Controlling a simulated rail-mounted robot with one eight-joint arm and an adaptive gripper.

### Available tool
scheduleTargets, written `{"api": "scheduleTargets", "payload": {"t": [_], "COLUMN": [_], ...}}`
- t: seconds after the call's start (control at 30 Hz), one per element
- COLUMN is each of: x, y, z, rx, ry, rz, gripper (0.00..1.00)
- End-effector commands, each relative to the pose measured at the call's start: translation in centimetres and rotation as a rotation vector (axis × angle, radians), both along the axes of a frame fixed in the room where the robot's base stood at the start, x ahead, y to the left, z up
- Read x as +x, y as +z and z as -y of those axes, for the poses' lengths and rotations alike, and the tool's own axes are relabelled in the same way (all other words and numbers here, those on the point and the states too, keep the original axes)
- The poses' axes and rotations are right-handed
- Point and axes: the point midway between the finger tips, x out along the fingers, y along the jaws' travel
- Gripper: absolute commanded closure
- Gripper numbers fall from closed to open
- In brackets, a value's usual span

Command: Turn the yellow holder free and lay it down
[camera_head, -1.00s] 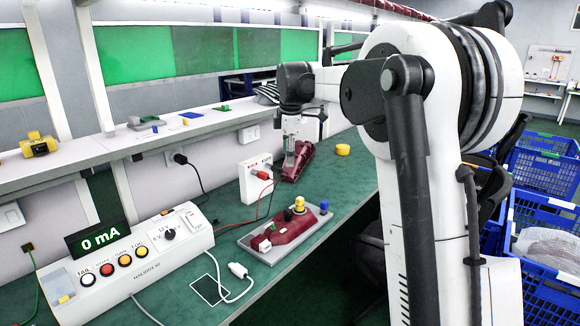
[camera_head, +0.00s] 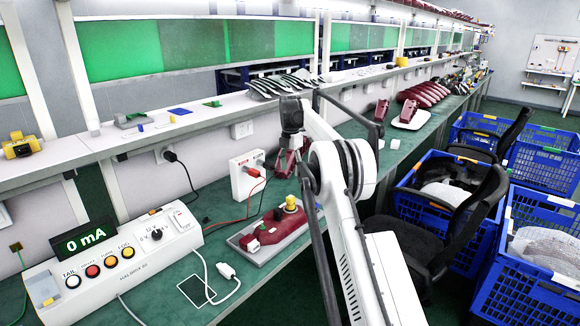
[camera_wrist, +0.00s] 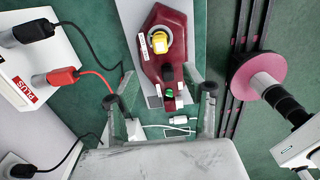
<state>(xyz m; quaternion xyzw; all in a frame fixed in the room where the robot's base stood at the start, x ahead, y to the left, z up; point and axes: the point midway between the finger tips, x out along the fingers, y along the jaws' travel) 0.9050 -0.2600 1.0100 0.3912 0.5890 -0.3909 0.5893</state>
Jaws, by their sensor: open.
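The yellow holder (camera_head: 290,203) stands upright on a dark red tail lamp (camera_head: 268,229), which rests on a grey plate (camera_head: 248,254) on the green bench top. In the wrist view the yellow holder (camera_wrist: 159,42) sits near the far end of the lamp (camera_wrist: 165,20). My gripper (camera_wrist: 158,88) is open and empty, its two fingers on either side of the lamp's near part in that picture. The holder appears beyond the fingertips, and I see no contact.
A white socket box (camera_head: 247,178) with red and black leads stands left of the lamp. The white control panel (camera_head: 120,262) reads 0 mA. A white connector on a cable (camera_head: 226,270) lies in front of the plate. Blue crates (camera_head: 540,240) and a chair (camera_head: 450,220) stand right.

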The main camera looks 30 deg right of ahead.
Motion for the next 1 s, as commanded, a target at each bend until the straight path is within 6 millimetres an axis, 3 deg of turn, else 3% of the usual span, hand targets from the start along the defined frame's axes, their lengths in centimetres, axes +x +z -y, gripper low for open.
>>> {"api": "scheduleTargets", "payload": {"t": [0.17, 0.7, 1.0], "x": [0.0, 0.0, 0.0], "y": [-1.3, -10.1, -13.3], "z": [0.0, 0.0, 0.0], "rx": [0.001, 0.001, 0.001], "ry": [0.005, 0.003, 0.003], "rz": [-0.001, -0.001, -0.001], "gripper": [0.54, 0.54, 0.54]}}
